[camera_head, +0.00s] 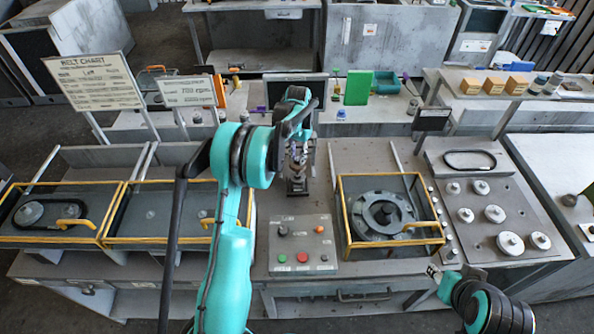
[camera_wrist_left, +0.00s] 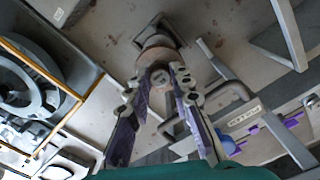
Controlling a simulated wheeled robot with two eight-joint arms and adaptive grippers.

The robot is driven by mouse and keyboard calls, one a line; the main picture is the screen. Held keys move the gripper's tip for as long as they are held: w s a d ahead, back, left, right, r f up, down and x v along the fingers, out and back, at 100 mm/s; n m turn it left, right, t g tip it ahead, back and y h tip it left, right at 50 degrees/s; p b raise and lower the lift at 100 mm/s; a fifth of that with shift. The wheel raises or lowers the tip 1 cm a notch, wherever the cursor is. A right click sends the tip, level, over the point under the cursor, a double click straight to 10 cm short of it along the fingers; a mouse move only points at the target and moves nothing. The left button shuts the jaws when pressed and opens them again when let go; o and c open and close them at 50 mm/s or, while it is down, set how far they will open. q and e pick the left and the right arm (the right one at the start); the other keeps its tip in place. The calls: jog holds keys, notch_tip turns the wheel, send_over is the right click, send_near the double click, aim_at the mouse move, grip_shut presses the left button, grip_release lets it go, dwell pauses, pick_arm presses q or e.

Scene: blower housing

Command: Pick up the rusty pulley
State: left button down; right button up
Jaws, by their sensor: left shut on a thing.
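The rusty pulley (camera_wrist_left: 150,58) shows in the left wrist view as a brownish disc between my left fingertips. My left gripper (camera_wrist_left: 163,72) is shut on it, with a finger on either side. A grey metal stand (camera_wrist_left: 170,27) shows just beyond the pulley; I cannot tell whether the two touch. In the head view my left gripper (camera_head: 297,152) points down over the middle of the bench, where the pulley is too small and covered to make out. My right arm comes in at the lower right; its gripper (camera_head: 436,272) shows only in part.
A button panel (camera_head: 303,246) stands in front of the left gripper. A yellow-framed blower housing (camera_head: 345,225) is to its right. Two yellow-framed bays (camera_head: 118,213) lie left. A board of grey pulleys (camera_head: 500,263) is far right. A green block (camera_head: 357,87) stands behind.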

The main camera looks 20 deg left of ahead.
pick_arm(q)
jog(key=shift+r, duration=0.8)
jog(key=s+d+r, duration=0.2)
jog(key=s+d, duration=0.1)
jog(key=s, duration=0.5)
jog(key=shift+d, duration=0.4)
jog(key=shift+s+f, duration=0.1)
